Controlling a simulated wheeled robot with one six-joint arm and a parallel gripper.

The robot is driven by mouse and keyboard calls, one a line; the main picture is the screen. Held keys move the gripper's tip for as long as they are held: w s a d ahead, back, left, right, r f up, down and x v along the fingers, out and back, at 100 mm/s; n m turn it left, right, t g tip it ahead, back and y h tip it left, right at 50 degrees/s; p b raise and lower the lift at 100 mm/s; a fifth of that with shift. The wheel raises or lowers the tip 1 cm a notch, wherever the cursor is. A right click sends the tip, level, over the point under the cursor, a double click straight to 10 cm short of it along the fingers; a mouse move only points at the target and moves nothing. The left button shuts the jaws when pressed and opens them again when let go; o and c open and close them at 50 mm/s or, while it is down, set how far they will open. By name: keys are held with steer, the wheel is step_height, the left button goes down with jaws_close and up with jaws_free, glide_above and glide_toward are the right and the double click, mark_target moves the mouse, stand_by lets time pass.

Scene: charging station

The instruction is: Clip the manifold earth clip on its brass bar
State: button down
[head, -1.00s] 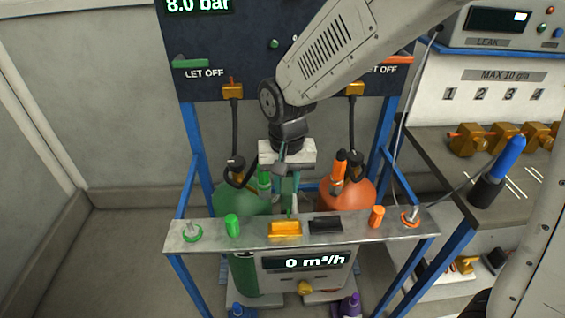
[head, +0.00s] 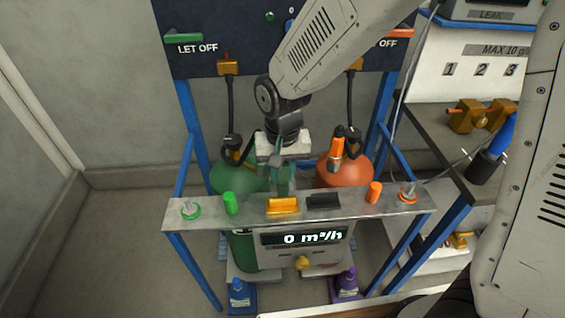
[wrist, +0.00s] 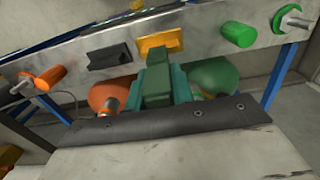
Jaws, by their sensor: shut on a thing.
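In the wrist view the piece's upper end overlaps the lower edge of the brass bar. I cannot tell whether they touch.
A black block (head: 324,201) sits right of the brass bar on the rail (head: 255,213). A green cap (head: 230,203) and an orange cap (head: 375,192) flank them. Green (head: 232,178) and orange (head: 352,168) cylinders stand behind, close to my gripper.

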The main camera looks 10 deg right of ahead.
mark_target(283, 187)
steer(key=shift+f, duration=0.75)
steer(key=shift+f, duration=2.05)
stand_by(0.5)
steer(key=c, duration=1.1)
jaws_free()
step_height(283, 187, up, 8)
steer(key=shift+f, duration=0.1)
